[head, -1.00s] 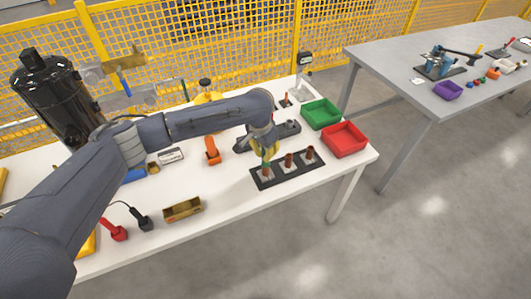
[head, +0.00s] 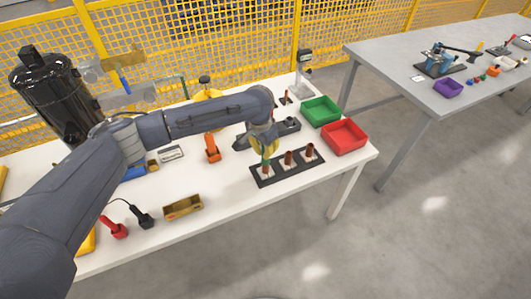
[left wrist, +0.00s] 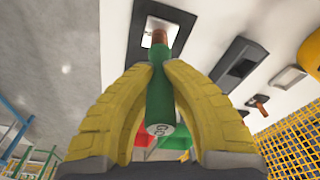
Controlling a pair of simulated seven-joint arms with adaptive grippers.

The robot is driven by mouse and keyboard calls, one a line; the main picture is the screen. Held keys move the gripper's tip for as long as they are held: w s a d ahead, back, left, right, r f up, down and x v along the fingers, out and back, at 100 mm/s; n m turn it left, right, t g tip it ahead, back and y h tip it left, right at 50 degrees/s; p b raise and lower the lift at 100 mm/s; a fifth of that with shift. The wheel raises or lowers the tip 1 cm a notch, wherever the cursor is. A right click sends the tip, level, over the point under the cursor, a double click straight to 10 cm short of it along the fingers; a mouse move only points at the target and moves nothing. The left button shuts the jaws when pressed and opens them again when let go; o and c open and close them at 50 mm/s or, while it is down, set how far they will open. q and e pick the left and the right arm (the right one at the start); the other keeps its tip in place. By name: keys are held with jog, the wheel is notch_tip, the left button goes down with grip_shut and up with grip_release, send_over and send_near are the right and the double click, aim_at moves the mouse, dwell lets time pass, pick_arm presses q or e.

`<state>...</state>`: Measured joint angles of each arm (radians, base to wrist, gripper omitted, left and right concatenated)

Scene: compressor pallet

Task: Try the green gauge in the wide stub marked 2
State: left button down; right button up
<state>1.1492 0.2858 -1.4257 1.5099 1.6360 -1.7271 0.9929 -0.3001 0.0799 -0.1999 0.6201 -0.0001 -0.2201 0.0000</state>
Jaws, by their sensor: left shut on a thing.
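My left gripper (head: 264,144) has yellow fingers shut on the green gauge (left wrist: 160,105), a green cylinder with a pale marked end facing the wrist camera. In the head view the gauge (head: 266,158) stands roughly upright over the leftmost copper stub (head: 267,170) of a dark three-stub block (head: 290,173). In the left wrist view its far end meets a copper stub (left wrist: 159,37) on a pale plate. I cannot tell whether it is in the bore or only touching. The other stubs, middle (head: 288,158) and right (head: 310,150), stand clear. Stub numbers are unreadable. My right gripper is not in view.
A green bin (head: 321,111) and a red bin (head: 345,137) stand right of the block. An orange object (head: 212,149) and a brown open box (head: 183,208) lie to the left. The white table (head: 225,228) is bare in front of the block.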

pick_arm(q)
jog(key=shift+r, duration=2.95)
jog(key=shift+w+r, duration=0.1)
jog(key=shift+r, duration=0.05)
jog(key=shift+r, duration=1.85)
